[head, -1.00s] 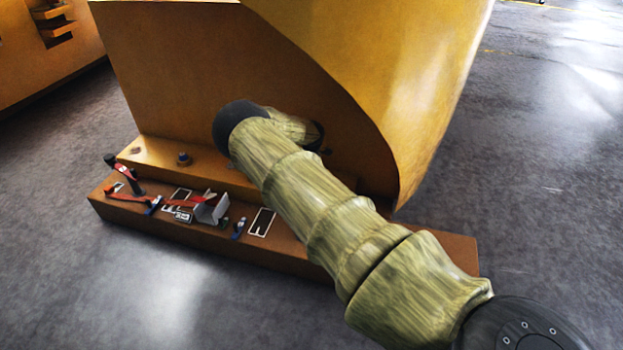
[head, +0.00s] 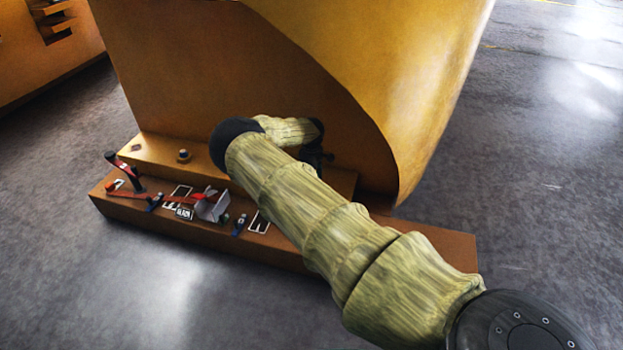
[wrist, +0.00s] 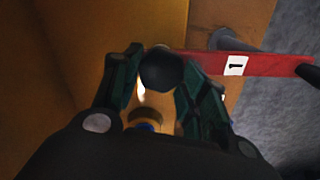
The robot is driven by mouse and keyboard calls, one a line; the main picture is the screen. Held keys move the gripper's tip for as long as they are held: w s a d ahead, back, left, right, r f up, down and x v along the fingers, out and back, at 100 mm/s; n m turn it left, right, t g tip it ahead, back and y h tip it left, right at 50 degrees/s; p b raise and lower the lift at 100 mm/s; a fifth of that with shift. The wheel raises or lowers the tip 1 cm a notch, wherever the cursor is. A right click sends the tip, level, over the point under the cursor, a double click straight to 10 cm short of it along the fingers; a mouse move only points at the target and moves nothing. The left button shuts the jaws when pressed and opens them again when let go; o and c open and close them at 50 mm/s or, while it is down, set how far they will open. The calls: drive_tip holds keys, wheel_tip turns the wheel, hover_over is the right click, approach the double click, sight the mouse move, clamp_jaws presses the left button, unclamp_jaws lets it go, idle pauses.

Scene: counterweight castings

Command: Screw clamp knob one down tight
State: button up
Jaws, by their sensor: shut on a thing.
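In the wrist view a dark round knob (wrist: 161,70) sits between the dark green fingers of my gripper (wrist: 162,82). The fingers are shut on it, one at each side. A red bar (wrist: 275,68) with a white label marked 1 runs from beside the knob to the right. The knob's underside and any thread are hidden, so I cannot tell how tight it is. In the head view my gripper (head: 318,157) is small and dark, low at the front of the big yellow casting (head: 200,75), and the knob cannot be made out there.
The brown base ledge (head: 270,255) holds a red bar with a black upright handle (head: 126,172), a grey bracket (head: 212,207) and a small blue-and-black piece (head: 239,226). A bolt (head: 184,156) stands on the yellow step. Grey floor is clear at front left.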

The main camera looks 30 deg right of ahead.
drive_tip(key=shift+r, duration=0.15)
idle(0.4)
drive_tip(key=o, duration=1)
drive_tip(key=shift+o, duration=0.2)
wheel_tip(320, 180, up, 12)
idle(0.3)
